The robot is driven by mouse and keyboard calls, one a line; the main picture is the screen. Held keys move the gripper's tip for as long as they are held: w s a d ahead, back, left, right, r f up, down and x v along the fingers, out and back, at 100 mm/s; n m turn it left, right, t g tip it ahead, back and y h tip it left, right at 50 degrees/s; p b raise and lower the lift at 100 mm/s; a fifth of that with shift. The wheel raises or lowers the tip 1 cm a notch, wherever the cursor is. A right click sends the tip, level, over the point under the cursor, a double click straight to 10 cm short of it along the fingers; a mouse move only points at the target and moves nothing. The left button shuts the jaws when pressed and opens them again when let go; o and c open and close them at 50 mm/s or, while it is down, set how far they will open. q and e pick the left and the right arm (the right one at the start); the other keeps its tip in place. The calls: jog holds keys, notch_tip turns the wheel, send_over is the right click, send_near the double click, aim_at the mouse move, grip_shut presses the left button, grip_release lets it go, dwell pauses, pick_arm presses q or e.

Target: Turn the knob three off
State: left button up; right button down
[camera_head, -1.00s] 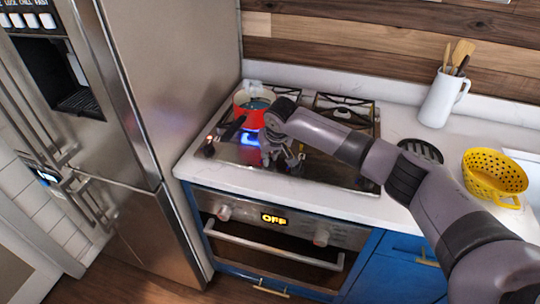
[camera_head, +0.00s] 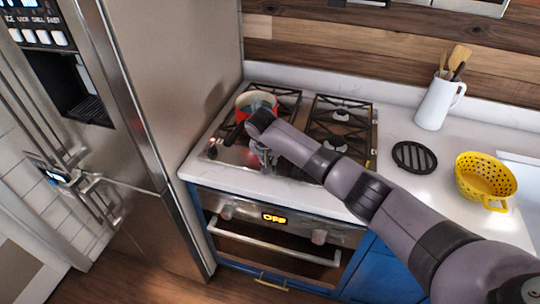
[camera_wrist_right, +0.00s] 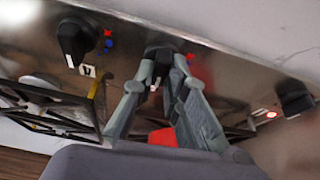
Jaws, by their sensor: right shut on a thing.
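The cooktop (camera_head: 228,153) has dark knobs along its front strip. In the right wrist view my right gripper (camera_wrist_right: 161,85) is shut on a dark knob (camera_wrist_right: 158,50), the middle of the knobs in view; its label is largely hidden. Another knob (camera_wrist_right: 72,40) to the left has a "4" label beside it. A knob (camera_wrist_right: 295,101) on the right has a lit red light near it. In the head view my right gripper (camera_head: 265,156) is low over the front of the cooktop, partly hidden by my arm. My left gripper is out of view.
A red pot (camera_head: 243,105) sits on the back left burner, with no flame visible below. A black trivet (camera_head: 417,157), yellow colander (camera_head: 486,180) and white utensil jug (camera_head: 437,104) stand on the right counter. The fridge (camera_head: 185,90) rises close on the left.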

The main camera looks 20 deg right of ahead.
jog(key=shift+m, duration=0.5)
jog(key=c, duration=1.6)
grip_release()
jog(key=shift+f, duration=0.1)
jog(key=v, duration=1.2)
jog(key=shift+a, duration=0.2)
jog(key=shift+f, duration=0.1)
